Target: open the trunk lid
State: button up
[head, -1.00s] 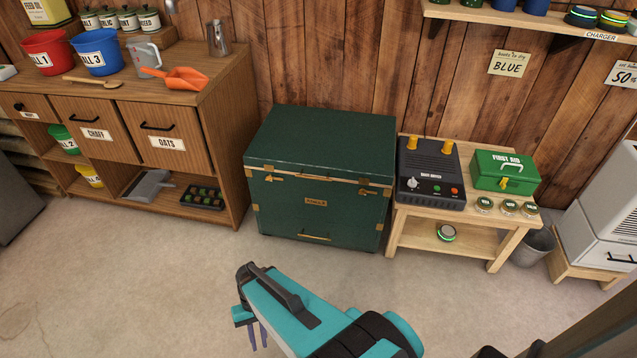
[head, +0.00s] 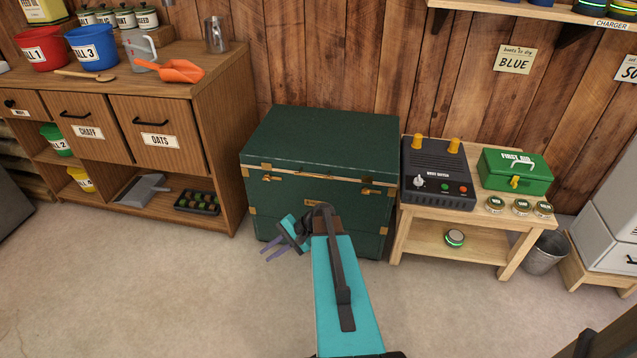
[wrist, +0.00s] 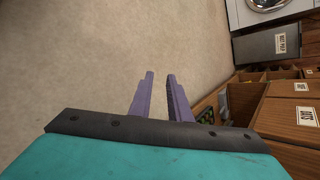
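The dark green trunk (head: 310,208) stands on the floor against the plank wall, between the cabinet and the small bench. Its lid (head: 325,142) is down, with brass trim along the front edge. Brass latches sit at the front left (head: 271,179) and front right (head: 371,191). My gripper (head: 271,251) is low in front of the trunk's left part, pointing left, and my arm hides some of the trunk front. In the wrist view its two purple fingers (wrist: 160,76) are apart with nothing between them. The trunk does not show in that view.
The wooden cabinet (head: 222,130) with drawers stands close on the trunk's left. The small bench (head: 410,225), bearing a black boot dryer (head: 437,172) and a green first aid box (head: 515,172), stands close on its right. The floor in front is clear.

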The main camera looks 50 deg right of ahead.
jog(key=d+r+m+t+h+b, duration=0.1)
jog(key=d+r+m+t+b, duration=0.15)
jog(key=d, duration=0.65)
jog(key=d+r+m+t+b, duration=0.2)
jog(key=d+r+t, duration=0.15)
jog(key=d, duration=0.55)
jog(key=m+t+h+b, duration=0.3)
jog(key=b, duration=0.1)
send_near(321, 177)
jog(key=shift+n+v, duration=0.25)
jog(key=shift+v, duration=0.7)
jog(key=shift+f, duration=0.1)
jog(key=b+x, duration=0.3)
jog(key=x, duration=1.1)
jog(key=shift+s, duration=0.1)
jog(key=shift+c, duration=0.3)
grip_shut()
